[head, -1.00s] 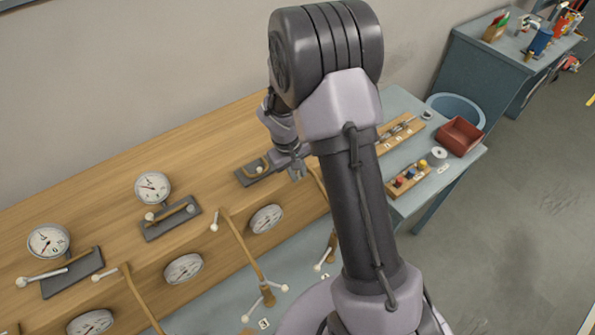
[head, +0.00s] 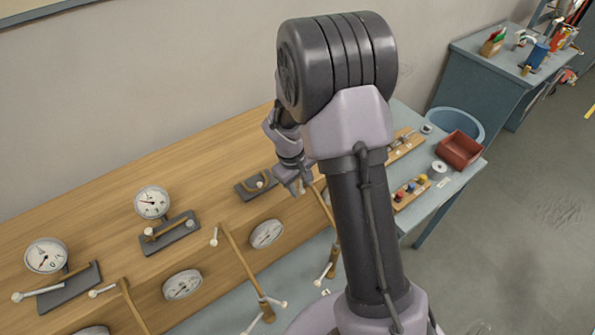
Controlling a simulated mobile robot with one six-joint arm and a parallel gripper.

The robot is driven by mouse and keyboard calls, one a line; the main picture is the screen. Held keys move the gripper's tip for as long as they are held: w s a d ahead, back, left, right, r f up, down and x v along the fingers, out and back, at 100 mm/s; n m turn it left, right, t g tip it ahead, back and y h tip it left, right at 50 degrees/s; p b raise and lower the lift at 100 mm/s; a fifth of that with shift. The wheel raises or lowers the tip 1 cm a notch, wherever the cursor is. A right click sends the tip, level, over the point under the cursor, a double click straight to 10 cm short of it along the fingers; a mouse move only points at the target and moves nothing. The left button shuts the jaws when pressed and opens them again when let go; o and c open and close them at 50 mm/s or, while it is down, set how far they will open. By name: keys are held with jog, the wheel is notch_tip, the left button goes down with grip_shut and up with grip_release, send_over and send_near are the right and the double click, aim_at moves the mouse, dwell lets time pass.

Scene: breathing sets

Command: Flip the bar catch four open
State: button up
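On the wooden board, the dark plate with a small brass catch bar (head: 257,184) beside my arm is likely bar catch four; no number on it is readable. Its bar looks bent or raised at the right end, and part of its surroundings is hidden by my arm. My gripper (head: 301,187) is just right of this plate, apart from it in the picture. Its fingers are small and partly turned away, so I cannot tell whether they are open or shut. Nothing shows clearly in them.
Similar plates with catch bars, a middle one (head: 170,234) and a left one (head: 68,288), lie along the board. Dial gauges (head: 152,202) and white-knobbed levers (head: 240,262) stand nearby. A red bin (head: 459,150) and blue tub (head: 458,120) are at the right.

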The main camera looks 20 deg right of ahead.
jog(key=a+r+p, duration=0.2)
jog(key=a+r, duration=0.1)
jog(key=r, duration=1.3)
jog(key=shift+s, duration=0.45)
jog(key=shift+f, duration=0.1)
jog(key=s+a+f+m+t+y+b, duration=0.2)
jog(key=s+a+f+b, duration=0.3)
jog(key=s+b, duration=0.5)
jog(key=s+a+f+m+t+y+b, duration=0.2)
jog(key=s+a+f+m+b, duration=0.3)
jog(key=s+b, duration=0.6)
jog(key=shift+a+m+t+b, duration=0.3)
jog(key=shift+t+b, duration=0.3)
jog(key=shift+b, duration=0.2)
